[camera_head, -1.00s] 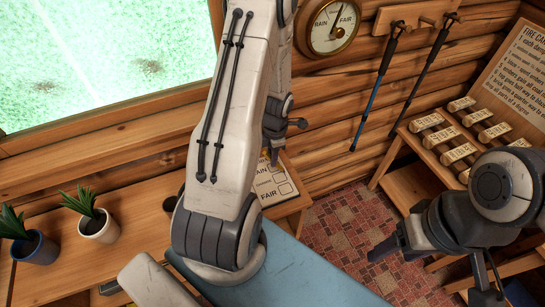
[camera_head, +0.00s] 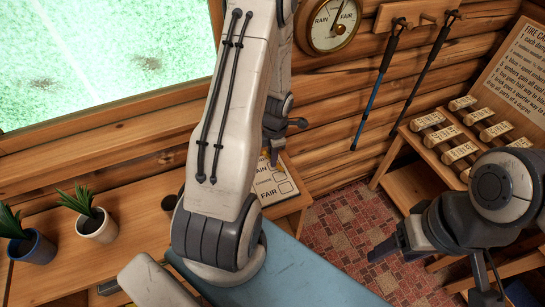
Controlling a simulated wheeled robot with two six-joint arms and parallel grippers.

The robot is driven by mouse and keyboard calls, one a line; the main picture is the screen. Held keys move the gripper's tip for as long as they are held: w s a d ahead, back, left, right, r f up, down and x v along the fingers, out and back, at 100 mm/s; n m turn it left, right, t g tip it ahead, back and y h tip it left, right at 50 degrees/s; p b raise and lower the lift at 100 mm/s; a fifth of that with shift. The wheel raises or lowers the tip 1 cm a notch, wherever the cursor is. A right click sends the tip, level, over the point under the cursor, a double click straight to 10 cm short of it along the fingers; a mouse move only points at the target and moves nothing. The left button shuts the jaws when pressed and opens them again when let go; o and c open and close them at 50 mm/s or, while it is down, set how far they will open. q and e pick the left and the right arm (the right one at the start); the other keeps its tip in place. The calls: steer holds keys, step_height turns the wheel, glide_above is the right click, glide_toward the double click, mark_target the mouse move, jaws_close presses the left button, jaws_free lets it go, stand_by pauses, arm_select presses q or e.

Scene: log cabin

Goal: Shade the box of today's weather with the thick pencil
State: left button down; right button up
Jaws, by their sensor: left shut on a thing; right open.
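The paper card (camera_head: 270,190) lies on the wooden bench beneath the wall, with the words RAIN and FAIR and empty-looking boxes beside them. My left arm covers its left part. My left gripper (camera_head: 274,150) points down just above the card's far edge, partly hidden behind my own arm. It is shut on the thick pencil (camera_head: 273,158), of which only a small bit shows; I cannot tell whether its tip touches the card. The round weather dial (camera_head: 334,24) hangs on the wall, its needle leaning toward FAIR. My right gripper (camera_head: 388,248) is open and empty over the rug.
Potted plants (camera_head: 96,225) stand on the bench at the left, below the window. Two walking poles (camera_head: 375,90) hang on the wall. A shelf at the right holds several labelled blocks (camera_head: 460,152) beside a text board (camera_head: 520,75). The patterned rug (camera_head: 340,225) is clear.

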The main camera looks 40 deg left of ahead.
arm_select(q)
steer(key=shift+s, duration=0.15)
steer(key=shift+s+a+b, duration=0.45)
steer(key=shift+s, duration=0.2)
steer(key=shift+w+d, duration=0.1)
steer(key=shift+w, duration=0.15)
steer(key=shift+w+d+b, duration=0.3)
steer(key=shift+w+d, duration=0.05)
steer(key=shift+w, duration=0.2)
steer(key=shift+s+a, duration=0.1)
steer(key=shift+s, duration=0.05)
stand_by(0.3)
steer(key=shift+s+a+b, duration=0.35)
steer(key=shift+s+b, duration=0.1)
steer(key=shift+s, duration=0.2)
steer(key=shift+s+a, duration=0.1)
steer(key=shift+s, duration=0.05)
steer(key=shift+s+a+b, duration=0.35)
steer(key=shift+s, duration=0.3)
